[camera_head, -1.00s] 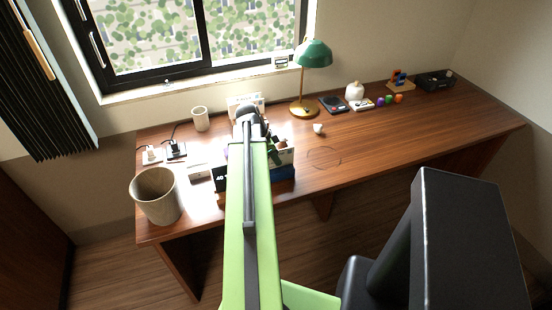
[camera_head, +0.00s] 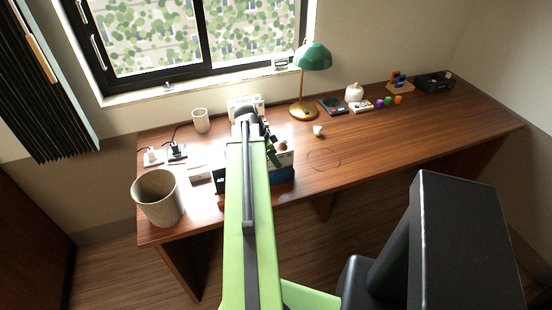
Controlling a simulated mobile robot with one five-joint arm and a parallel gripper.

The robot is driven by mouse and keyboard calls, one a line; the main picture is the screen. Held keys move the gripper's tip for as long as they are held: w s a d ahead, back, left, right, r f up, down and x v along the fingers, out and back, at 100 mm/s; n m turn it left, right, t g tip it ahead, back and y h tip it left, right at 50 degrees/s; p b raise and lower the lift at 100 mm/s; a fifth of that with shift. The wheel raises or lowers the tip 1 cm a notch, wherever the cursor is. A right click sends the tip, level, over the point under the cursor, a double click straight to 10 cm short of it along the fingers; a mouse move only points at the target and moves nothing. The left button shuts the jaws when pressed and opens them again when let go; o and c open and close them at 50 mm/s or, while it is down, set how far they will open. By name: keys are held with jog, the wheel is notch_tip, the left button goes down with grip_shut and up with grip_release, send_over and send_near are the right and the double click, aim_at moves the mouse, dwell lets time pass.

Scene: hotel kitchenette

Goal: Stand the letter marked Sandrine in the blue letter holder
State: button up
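The blue letter holder (camera_head: 284,175) stands near the front edge of the desk, left of the middle, partly hidden behind my arm. Pale paper (camera_head: 285,159) shows at it; I cannot read any name on it or tell which letter it is. My gripper (camera_head: 271,151) is at the far end of my green arm, over or just behind the holder. Its fingers are mostly hidden and dark, so I cannot tell whether they hold a letter.
A waste bin (camera_head: 158,198) stands at the desk's left end, with a cup (camera_head: 201,121) behind. A white rack or card (camera_head: 244,103) and a green lamp (camera_head: 313,56) stand at the back. A small white cup (camera_head: 318,130) is right of the holder. The desk's right half is mostly clear.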

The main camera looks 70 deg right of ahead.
jog(key=p+v, duration=1.3)
jog(key=v, duration=0.3)
jog(key=shift+w, duration=0.1)
